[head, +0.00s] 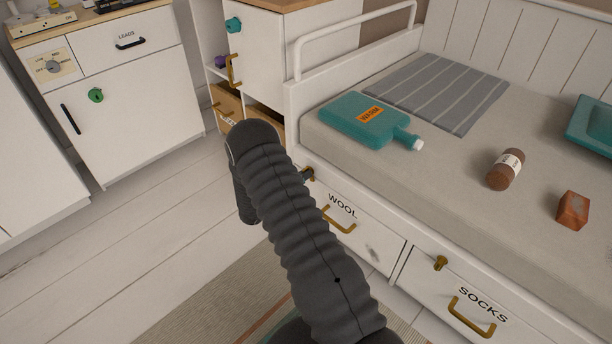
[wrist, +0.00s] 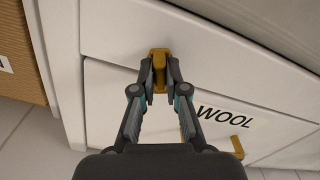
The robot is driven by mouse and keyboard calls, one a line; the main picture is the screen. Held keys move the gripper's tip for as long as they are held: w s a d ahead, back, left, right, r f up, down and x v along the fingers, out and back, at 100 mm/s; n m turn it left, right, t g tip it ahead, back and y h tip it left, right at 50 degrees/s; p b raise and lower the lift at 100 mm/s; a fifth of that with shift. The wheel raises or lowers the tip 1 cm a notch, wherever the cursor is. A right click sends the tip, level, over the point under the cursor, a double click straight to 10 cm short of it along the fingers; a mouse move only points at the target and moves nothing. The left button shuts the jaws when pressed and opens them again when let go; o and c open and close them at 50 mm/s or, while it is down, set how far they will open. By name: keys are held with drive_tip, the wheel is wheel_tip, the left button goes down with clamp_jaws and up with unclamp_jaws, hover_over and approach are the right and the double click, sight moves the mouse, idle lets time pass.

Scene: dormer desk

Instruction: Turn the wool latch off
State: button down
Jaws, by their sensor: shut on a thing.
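The wool latch (wrist: 159,60) is a small brass piece at the top edge of the white drawer marked WOOL (wrist: 205,140). In the wrist view it stands roughly upright in the picture. My gripper (wrist: 160,76) is shut on it, one fingertip on each side. In the head view the WOOL drawer (head: 368,232) shows with its brass handle (head: 340,223), under the bed. There my arm hides most of the gripper and the latch.
The SOCKS drawer (head: 490,300), with its own brass latch (head: 440,263), is to the right. On the bed above lie a teal bottle (head: 365,122), a brown jar (head: 505,170) and a reddish block (head: 573,210). White cabinets (head: 140,110) stand at left; floor between is clear.

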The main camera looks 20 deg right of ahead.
drive_tip(key=shift+w+a+n+p, duration=0.1)
drive_tip(key=shift+n+p, duration=0.05)
drive_tip(key=shift+n, duration=2.1)
drive_tip(key=shift+w+a+n+p, duration=0.1)
drive_tip(key=shift+n+p, duration=0.05)
drive_tip(key=shift+n, duration=2.05)
drive_tip(key=shift+w+a+n+p, duration=0.1)
drive_tip(key=shift+n+p, duration=0.05)
drive_tip(key=shift+n, duration=2.1)
drive_tip(key=shift+s, duration=0.1)
drive_tip(key=c, duration=1.2)
unclamp_jaws()
drive_tip(key=shift+d, duration=0.15)
